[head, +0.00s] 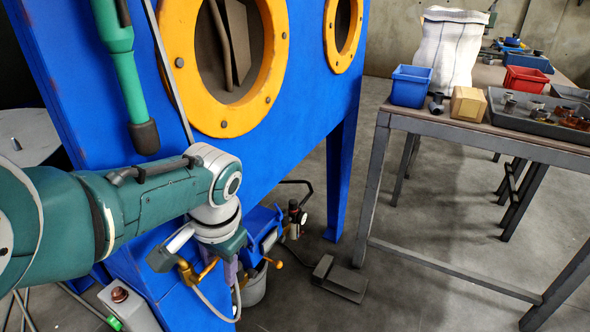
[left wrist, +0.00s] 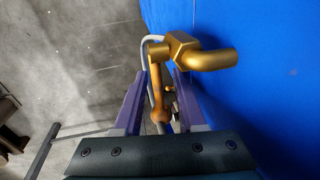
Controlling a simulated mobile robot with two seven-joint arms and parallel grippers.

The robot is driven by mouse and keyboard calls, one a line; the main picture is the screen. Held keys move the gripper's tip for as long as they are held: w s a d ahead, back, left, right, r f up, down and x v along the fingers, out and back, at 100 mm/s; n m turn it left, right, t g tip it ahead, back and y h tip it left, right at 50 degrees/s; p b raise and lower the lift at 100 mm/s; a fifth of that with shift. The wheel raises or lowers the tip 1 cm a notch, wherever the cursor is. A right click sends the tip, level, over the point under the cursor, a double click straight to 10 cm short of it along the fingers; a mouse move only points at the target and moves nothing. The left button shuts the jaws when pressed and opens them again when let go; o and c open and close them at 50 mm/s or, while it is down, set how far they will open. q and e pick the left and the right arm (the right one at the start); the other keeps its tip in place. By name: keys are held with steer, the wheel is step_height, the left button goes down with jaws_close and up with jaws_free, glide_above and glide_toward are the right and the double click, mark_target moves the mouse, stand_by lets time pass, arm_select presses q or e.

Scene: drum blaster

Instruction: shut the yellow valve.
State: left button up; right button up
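The yellow valve (left wrist: 158,75) is a brass-coloured fitting with a bent pipe (left wrist: 208,60) and a lever ending in a round knob (left wrist: 160,115). In the left wrist view it stands beside the blue wall, with the lever between my two purple fingers. My left gripper (left wrist: 158,98) is open, with a finger on each side of the lever; I see no clear contact. In the head view my left gripper (head: 232,272) points down beside the blue cabinet, and brass pipe (head: 198,272) shows beside it. My wrist partly hides the valve there. My right gripper is in neither view.
The blue cabinet (head: 305,125) with orange round ports rises close beside my arm. A grey hose (head: 215,308) loops below the gripper. A bucket (head: 254,288) and a foot pedal (head: 340,279) are nearby.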

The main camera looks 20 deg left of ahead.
arm_select(q)
steer(key=w+p+v, duration=0.1)
steer(key=p+v, duration=0.7)
steer(key=v, duration=0.2)
steer(key=shift+s, duration=0.5)
steer(key=s+d+r+t+h, duration=0.1)
steer(key=s+d+r, duration=0.15)
steer(key=s, duration=0.35)
steer(key=s+d+r+m+t+h, duration=0.1)
steer(key=s+d+r, duration=0.1)
steer(key=s+r, duration=0.35)
steer(key=s+d+r+t, duration=0.1)
steer(key=s+d+r, duration=0.1)
steer(key=s, duration=0.6)
step_height(320, 180, up, 54)
steer(key=p, duration=5.2)
steer(key=shift+w+f+p, duration=0.25)
steer(key=shift+p, duration=0.15)
